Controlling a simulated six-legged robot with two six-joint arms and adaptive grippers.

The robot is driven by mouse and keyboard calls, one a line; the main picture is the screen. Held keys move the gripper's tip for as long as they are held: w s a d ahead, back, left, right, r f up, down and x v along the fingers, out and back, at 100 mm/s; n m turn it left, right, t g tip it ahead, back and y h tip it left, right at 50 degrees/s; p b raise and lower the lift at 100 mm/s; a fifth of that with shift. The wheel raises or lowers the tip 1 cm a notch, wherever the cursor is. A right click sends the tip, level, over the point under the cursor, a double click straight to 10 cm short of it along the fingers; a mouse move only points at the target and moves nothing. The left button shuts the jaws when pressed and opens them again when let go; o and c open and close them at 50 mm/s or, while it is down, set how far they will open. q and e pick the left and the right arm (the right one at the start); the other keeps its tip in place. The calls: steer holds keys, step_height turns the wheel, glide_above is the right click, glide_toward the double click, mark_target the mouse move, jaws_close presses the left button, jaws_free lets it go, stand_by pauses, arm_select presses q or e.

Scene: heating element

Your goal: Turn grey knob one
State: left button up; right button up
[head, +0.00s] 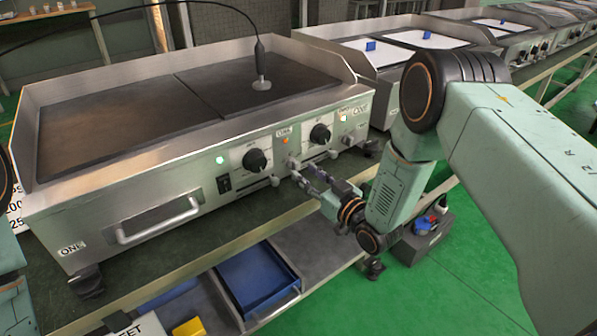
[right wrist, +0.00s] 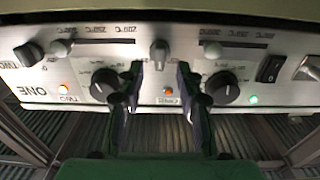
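The griddle's steel front panel (head: 150,190) carries black dials (head: 254,160), slider handles and small grey knobs. A grey knob (head: 293,163) sits at the middle of the panel. In the right wrist view this grey knob (right wrist: 159,50) shows between my fingertips, just beyond them. No label that I can read confirms it as knob one. My right gripper (head: 302,176) is close in front of the panel. In the right wrist view the right gripper (right wrist: 160,72) is open and empty, one finger on each side of the knob's line; contact is not visible. My left gripper is out of view.
Black dials (right wrist: 104,84) and (right wrist: 222,88) flank the fingers closely. Grey slider handles (right wrist: 60,49) and (right wrist: 212,50) lie beyond. A probe with a cable (head: 261,80) stands on the hotplate. A blue tray (head: 255,278) sits on the lower shelf.

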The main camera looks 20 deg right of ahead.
mark_target(297, 167)
steer(key=b+x, duration=0.1)
steer(key=x, duration=0.2)
steer(key=shift+w+a+f, duration=0.1)
steer(key=shift+w+f, duration=0.05)
steer(key=shift+w, duration=0.15)
steer(key=shift+a, duration=0.1)
steer(key=shift+c, duration=0.4)
jaws_close()
